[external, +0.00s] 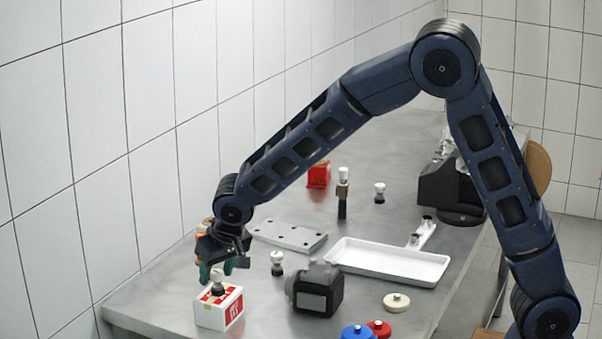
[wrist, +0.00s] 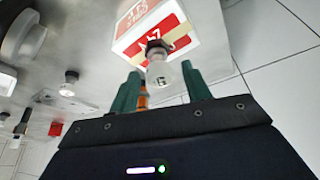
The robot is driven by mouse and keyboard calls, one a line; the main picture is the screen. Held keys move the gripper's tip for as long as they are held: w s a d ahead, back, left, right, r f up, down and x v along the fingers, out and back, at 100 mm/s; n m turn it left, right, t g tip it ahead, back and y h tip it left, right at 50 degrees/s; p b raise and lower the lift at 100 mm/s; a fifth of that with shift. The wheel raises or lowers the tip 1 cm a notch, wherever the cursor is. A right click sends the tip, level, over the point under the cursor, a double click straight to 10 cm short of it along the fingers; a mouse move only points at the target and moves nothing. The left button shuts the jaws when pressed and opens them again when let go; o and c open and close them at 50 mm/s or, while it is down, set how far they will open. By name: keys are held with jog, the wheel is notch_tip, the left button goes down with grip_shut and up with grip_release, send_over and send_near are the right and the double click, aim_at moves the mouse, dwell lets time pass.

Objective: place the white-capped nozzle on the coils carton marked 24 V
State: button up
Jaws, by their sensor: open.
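A white-capped nozzle (external: 218,288) with a dark lower part stands on top of a white and red carton (external: 207,313) at the front left of the bench. In the wrist view the nozzle (wrist: 157,72) sits on the carton's red label, and the carton (wrist: 125,48) shows print too small to read surely. My gripper (external: 222,268) is just above the carton. In the wrist view my gripper (wrist: 160,76) is open, with one green finger on each side of the nozzle's clear-white cap. I cannot tell whether either finger touches it.
Another white-capped nozzle (external: 277,262) stands right of the carton, beside a dark pump block (external: 316,290). Further back are a grey perforated plate (external: 287,235), a white tray (external: 390,277), a red box (external: 319,174) and more fittings. The tiled wall is close on the left.

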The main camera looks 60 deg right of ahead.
jog(key=v, duration=1)
jog(key=s+d+r+n+y, duration=0.1)
jog(key=s+d+r, duration=0.35)
jog(key=s, duration=0.55)
jog(key=s+d+r+n, duration=0.1)
jog(key=s+d+r, duration=0.2)
jog(key=s+r, duration=0.5)
jog(key=s+d+f+n, duration=0.2)
jog(key=s, duration=2.2)
jog(key=shift+n+t+y, duration=0.3)
